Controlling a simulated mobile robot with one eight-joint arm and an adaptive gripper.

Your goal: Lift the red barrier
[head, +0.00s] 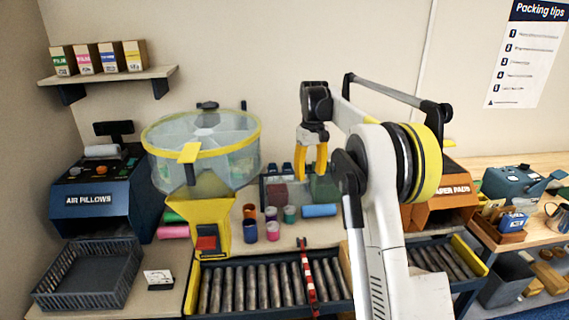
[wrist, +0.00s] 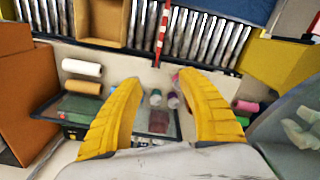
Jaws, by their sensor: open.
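The red barrier (head: 307,270) is a narrow red-and-white striped bar lying across the roller conveyor in the head view. It also shows in the wrist view (wrist: 161,30) at the top, past my fingertips. My gripper (head: 313,178) hangs in the air above the back of the bench, higher than the barrier and apart from it. Its two yellow fingers, also in the wrist view (wrist: 166,88), are spread with nothing between them. The barrier's far end shows in the head view near small cups; its near end runs to the conveyor's front edge.
The roller conveyor (head: 233,287) runs along the bench front. A clear hopper on a yellow stand (head: 212,222) is left of my gripper. Several small cups (head: 271,231) stand behind the rollers. An orange paper-pads machine (head: 424,217) is at right, partly behind my arm. An empty dark crate (head: 92,272) sits left.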

